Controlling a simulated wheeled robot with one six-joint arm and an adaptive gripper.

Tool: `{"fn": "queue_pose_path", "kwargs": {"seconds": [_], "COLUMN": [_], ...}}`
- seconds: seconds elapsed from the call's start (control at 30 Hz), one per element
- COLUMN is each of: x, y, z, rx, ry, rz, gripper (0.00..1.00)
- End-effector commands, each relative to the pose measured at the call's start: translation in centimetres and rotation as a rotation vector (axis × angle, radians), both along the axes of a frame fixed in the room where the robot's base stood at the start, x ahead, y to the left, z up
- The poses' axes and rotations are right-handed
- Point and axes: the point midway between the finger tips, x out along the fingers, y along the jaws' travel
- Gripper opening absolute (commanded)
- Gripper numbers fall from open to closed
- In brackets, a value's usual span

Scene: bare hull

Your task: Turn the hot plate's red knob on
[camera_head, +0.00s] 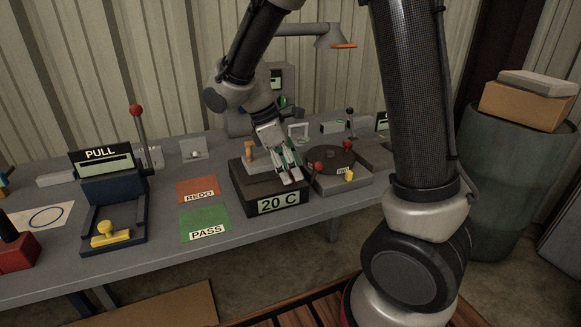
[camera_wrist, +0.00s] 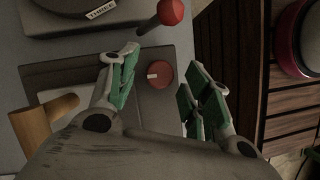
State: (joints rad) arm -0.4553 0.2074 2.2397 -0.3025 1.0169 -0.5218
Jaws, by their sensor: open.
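The hot plate (camera_head: 235,188) is a dark box with a "20 C" display (camera_head: 279,201) on its front, standing on the grey table. Its red knob (camera_wrist: 161,75) is round with a pale mark at its left side in the wrist view. In the head view the knob is hidden by my gripper. My gripper (camera_head: 287,173) is open and empty over the front right of the hot plate. In the wrist view its green-padded fingers lie on either side of the knob, with gaps; I cannot tell their exact height above it.
A wooden-handled item (camera_head: 249,151) stands on the hot plate, left of my gripper. A round dial unit (camera_head: 333,162) with a red-balled lever (camera_head: 318,167) is close on the right. Flat REDO (camera_head: 197,186) and PASS (camera_head: 204,218) mats lie to the left.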

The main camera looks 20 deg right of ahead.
Motion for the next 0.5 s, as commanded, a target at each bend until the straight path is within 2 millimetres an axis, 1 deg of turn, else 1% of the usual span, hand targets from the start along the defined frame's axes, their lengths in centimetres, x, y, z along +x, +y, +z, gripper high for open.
{"fn": "queue_pose_path", "kwargs": {"seconds": [0.23, 0.27, 0.3, 0.37, 0.5], "x": [-0.03, -0.03, -0.03, -0.03, -0.03], "y": [-0.08, -0.07, -0.08, -0.08, -0.07], "z": [-0.19, -0.18, -0.18, -0.17, -0.16], "rx": [0.0, 0.0, 0.0, 0.0, 0.0], "ry": [0.0, 0.0, 0.0, 0.0, 0.0], "rz": [0.0, 0.0, 0.0, -0.001, -0.001], "gripper": [0.49, 0.47, 0.4, 0.29, 0.04]}}
